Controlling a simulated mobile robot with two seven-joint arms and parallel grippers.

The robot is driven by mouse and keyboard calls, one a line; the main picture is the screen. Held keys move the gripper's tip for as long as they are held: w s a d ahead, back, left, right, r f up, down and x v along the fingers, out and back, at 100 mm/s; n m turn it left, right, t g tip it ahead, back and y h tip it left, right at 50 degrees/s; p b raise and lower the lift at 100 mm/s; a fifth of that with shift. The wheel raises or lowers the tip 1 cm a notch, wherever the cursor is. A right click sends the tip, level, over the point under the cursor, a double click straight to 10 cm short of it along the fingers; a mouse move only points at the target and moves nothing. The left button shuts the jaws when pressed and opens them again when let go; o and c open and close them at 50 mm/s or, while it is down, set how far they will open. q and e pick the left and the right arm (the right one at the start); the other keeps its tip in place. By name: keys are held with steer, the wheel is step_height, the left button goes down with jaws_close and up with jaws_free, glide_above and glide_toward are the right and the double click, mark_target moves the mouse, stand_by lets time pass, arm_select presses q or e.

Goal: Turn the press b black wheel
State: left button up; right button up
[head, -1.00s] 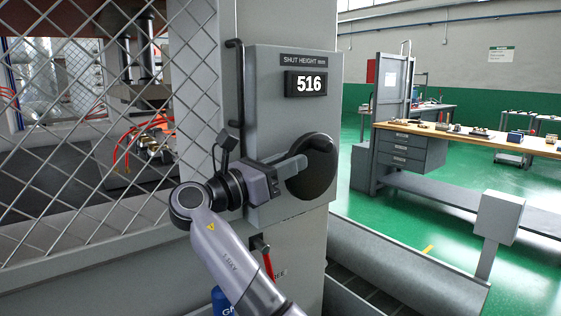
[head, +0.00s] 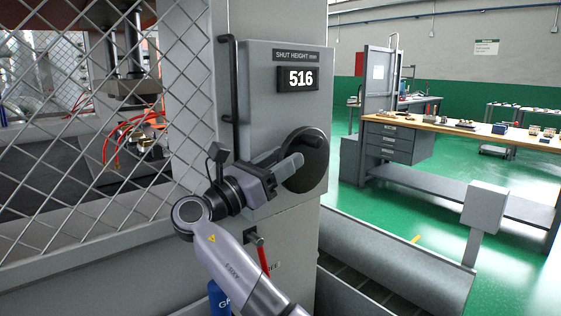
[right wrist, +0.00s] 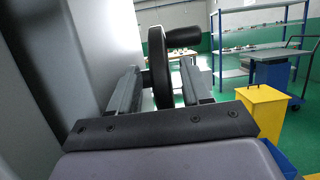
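The black wheel (head: 306,165) is mounted on the right side of the grey control box, with a dark handle knob (head: 312,140) sticking out. In the right wrist view the wheel (right wrist: 157,65) stands edge-on, and its knob (right wrist: 183,37) points right. My right gripper (head: 295,160) reaches the wheel from the left and hides part of its face. In the wrist view its two fingers (right wrist: 160,78) stand apart on either side of the wheel's rim, with gaps showing. My left gripper is in neither view.
The control box (head: 256,110) carries a shut height display (head: 298,79) reading 516. A black vertical handle (head: 234,95) and a wire mesh guard (head: 80,150) are left of it.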

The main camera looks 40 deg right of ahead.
steer(key=shift+a, duration=0.1)
steer(key=v, duration=0.7)
steer(key=shift+b, duration=0.45)
